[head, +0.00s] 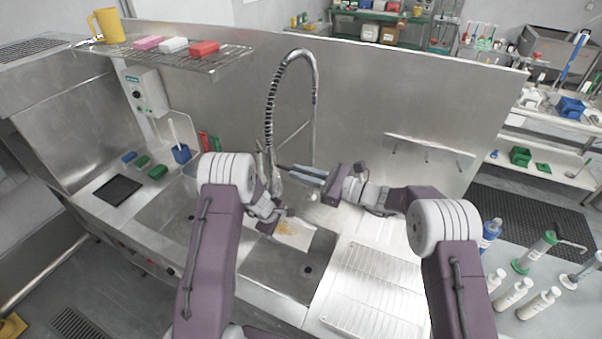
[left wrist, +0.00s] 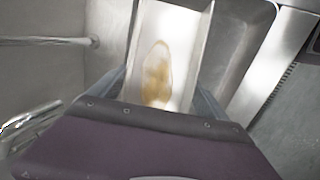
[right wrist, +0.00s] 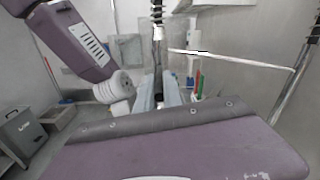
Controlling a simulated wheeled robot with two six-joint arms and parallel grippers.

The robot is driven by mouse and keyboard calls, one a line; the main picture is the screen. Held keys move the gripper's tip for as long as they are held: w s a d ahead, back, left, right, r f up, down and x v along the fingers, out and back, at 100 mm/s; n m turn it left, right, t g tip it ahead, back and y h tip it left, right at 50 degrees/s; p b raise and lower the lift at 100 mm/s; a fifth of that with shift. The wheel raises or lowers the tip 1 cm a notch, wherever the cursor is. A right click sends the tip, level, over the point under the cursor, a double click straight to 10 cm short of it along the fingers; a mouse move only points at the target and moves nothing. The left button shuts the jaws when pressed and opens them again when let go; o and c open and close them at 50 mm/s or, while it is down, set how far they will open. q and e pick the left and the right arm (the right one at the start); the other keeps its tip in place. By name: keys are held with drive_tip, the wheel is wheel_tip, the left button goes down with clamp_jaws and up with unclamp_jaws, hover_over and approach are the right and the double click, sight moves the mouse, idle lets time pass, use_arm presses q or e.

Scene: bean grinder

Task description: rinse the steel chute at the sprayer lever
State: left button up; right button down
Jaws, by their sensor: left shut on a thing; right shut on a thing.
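The steel chute (head: 297,239) is a pale, shallow channel held over the sink basin, with a yellow-brown stain (left wrist: 158,78) along its floor. My left gripper (head: 270,222) is shut on the chute's near end; in the left wrist view the chute (left wrist: 182,35) runs away between the fingers. The sprayer (head: 264,166) hangs on its coiled hose above and left of the chute. My right gripper (head: 287,171) reaches in from the right and is shut on the sprayer lever, which is mostly hidden between the fingers (right wrist: 158,98). I cannot make out any water.
A sink basin (head: 285,270) with a drain lies under the chute. A wire drying rack (head: 375,290) is to the right. A steel back wall (head: 400,105) stands behind the tap. A wall shelf (head: 190,60) holds a yellow jug and sponges. Bottles (head: 515,293) stand far right.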

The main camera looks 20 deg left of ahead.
drive_tip(key=shift+r, duration=0.1)
drive_tip(key=shift+f+y, duration=0.6)
drive_tip(key=shift+y, duration=0.3)
drive_tip(key=c, duration=1.5)
unclamp_jaws()
drive_tip(key=v, duration=1.2)
drive_tip(key=shift+a, duration=0.1)
